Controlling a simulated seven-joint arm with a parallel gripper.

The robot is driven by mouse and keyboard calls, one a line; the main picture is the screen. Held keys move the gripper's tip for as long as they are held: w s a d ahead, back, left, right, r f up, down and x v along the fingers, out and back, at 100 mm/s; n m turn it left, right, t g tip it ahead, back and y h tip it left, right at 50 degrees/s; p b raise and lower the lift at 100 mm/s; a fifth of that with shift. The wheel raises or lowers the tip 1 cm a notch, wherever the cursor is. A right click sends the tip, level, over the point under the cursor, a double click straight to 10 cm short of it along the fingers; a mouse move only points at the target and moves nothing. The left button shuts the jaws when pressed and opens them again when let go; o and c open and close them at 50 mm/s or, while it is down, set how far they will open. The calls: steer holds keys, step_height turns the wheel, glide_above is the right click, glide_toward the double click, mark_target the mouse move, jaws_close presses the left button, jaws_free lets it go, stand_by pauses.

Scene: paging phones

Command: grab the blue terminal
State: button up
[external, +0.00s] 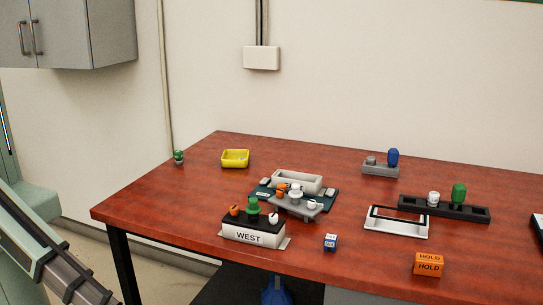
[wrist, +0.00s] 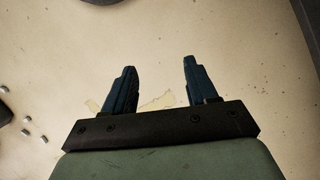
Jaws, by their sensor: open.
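A blue rounded piece (external: 393,157) stands upright on the right end of a small grey base (external: 380,171) at the back of the table. A small blue-and-white cube (external: 330,242) sits near the front edge; its lettering is too small to read. I cannot tell for certain which is the blue terminal. My gripper (wrist: 159,72) is open and empty in the wrist view, over a pale, stained surface, with none of the table's pieces in sight. In the external view only a part of my arm shows at the lower left, off the table.
A block marked WEST (external: 248,237) holds small knobs. Behind it stand a grey stand (external: 299,206) and a pale tray (external: 297,182). A yellow bin (external: 235,158), white frame (external: 396,222), black rack (external: 444,208) and orange HOLD block (external: 428,264) surround them. The left table area is clear.

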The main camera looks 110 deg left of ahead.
steer(key=w+a+r+m+t, duration=0.1)
steer(key=w+a+r+m, duration=0.1)
steer(key=w+r, duration=0.7)
steer(key=w+a+r+m+t, duration=0.15)
steer(key=w+r, duration=0.25)
steer(key=w, duration=0.8)
steer(key=w+a+r+m+t, duration=0.1)
steer(key=w+a+r+m, duration=0.15)
steer(key=w+r, duration=0.65)
steer(key=w+a+r+m, duration=0.1)
steer(key=w+a+r, duration=0.2)
steer(key=w+r, duration=0.2)
steer(key=w+a+r+m, duration=0.1)
steer(key=w+a+r, duration=0.2)
steer(key=r, duration=0.6)
steer(key=w+a+r+m+t, duration=0.1)
steer(key=w+a+r+m, duration=0.1)
steer(key=w+r, duration=0.4)
steer(key=shift+w+a+r, duration=0.35)
steer(key=shift+a+r, duration=0.05)
steer(key=shift+a, duration=0.15)
step_height(320, 180, up, 13)
steer(key=m, duration=0.2)
glide_above(332, 236)
steer(key=shift+g, duration=0.25)
step_height(332, 236, down, 13)
steer(key=shift+d+f, duration=0.1)
jaws_close()
